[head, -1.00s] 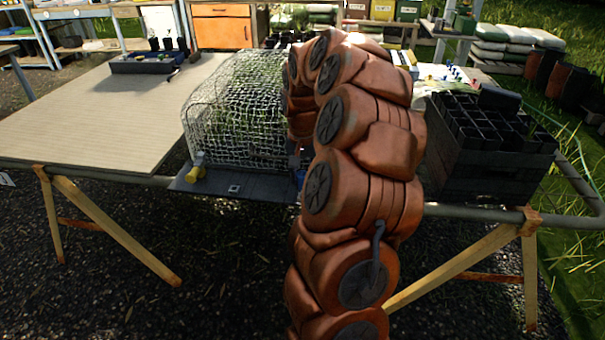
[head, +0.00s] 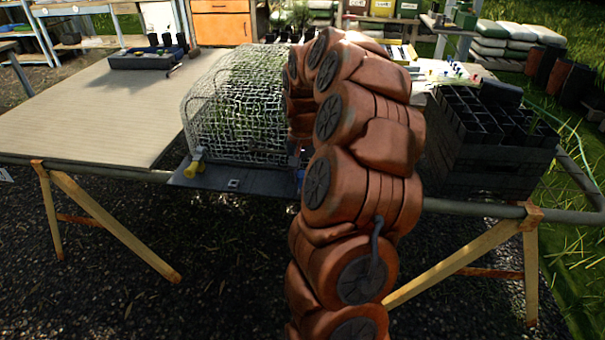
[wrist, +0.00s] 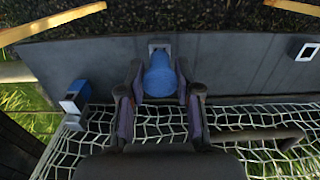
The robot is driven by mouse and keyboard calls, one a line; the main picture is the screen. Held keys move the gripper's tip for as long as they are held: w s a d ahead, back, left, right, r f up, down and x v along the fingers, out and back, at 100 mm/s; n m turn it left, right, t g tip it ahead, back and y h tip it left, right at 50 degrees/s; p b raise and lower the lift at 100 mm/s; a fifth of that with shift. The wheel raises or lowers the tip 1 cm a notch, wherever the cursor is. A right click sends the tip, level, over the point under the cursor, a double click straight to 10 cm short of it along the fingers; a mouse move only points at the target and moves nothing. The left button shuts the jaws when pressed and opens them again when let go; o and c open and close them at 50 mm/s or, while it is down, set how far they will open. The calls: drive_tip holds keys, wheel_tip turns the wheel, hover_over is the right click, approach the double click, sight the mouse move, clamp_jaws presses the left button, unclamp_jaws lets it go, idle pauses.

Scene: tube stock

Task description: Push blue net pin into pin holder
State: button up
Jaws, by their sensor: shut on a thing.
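The blue net pin (wrist: 160,76) is between the two fingers of my gripper (wrist: 159,72), which is shut on it, in the wrist view. A small grey bracket (wrist: 159,46), which looks like the pin holder, sits right at the pin's far end on the dark plate (wrist: 225,62). I cannot tell how deep the pin is in it. The wire net (wrist: 235,118) lies below and around the fingers. In the head view my arm hides the gripper; only a bit of blue (head: 300,176) shows beside it at the plate's right end.
A yellow pin (head: 194,167) stands at the plate's left end. A blue-faced block (wrist: 75,96) is left of my gripper in the wrist view. A black crate of pots (head: 490,135) stands right of my arm. The left tabletop (head: 95,115) is mostly clear.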

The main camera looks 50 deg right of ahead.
drive_tip(key=shift+f, duration=0.3)
drive_tip(key=o, duration=1)
drive_tip(key=shift+o, duration=0.2)
drive_tip(key=o, duration=0.7)
drive_tip(key=shift+r, duration=0.3)
drive_tip(key=shift+r, duration=0.95)
drive_tip(key=shift+r, duration=0.1)
drive_tip(key=shift+r+p, duration=0.95)
drive_tip(key=shift+r, duration=1.75)
